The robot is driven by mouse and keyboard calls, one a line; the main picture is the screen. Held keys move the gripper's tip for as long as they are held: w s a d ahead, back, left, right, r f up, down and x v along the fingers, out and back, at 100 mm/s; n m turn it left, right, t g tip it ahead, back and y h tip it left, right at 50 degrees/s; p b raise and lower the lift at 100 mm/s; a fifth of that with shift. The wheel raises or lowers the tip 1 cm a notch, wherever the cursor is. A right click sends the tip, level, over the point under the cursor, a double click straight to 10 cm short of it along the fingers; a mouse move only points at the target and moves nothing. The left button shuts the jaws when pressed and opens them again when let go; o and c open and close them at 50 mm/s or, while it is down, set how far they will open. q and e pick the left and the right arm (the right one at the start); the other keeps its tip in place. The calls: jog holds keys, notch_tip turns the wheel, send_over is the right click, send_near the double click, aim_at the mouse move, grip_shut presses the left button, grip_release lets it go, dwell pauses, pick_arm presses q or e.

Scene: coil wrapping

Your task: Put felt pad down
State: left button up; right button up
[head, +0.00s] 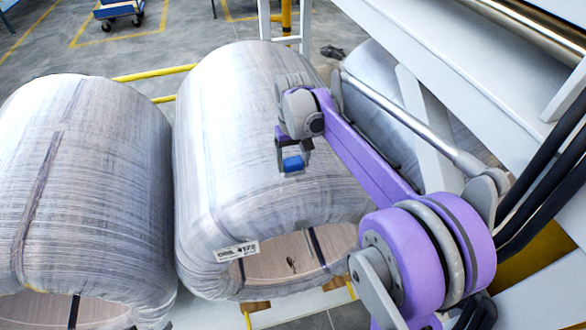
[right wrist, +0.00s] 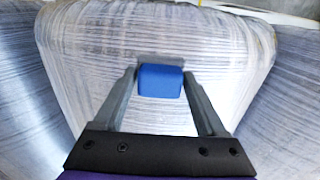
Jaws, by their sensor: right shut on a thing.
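The felt pad is a small blue block (head: 293,163), and it also shows in the right wrist view (right wrist: 160,81). My right gripper (head: 294,161) is shut on it, with one grey finger (right wrist: 118,98) on each side. The pad is at the upper side of the middle wrapped coil (head: 225,140), whose pale striped wrap also fills the middle of the right wrist view (right wrist: 90,60). I cannot tell whether the pad touches the wrap. My left gripper is not in view.
A second wrapped coil (head: 100,150) stands close on the left. A label (head: 237,251) is on the middle coil's near edge. A white machine frame (head: 480,60) with a metal rod is close on the right. A blue cart (head: 118,10) stands far back.

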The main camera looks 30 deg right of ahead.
aim_at(293, 169)
jog(key=shift+f, duration=1.5)
jog(key=shift+f, duration=0.15)
jog(key=o, duration=1.4)
jog(key=shift+o, duration=0.2)
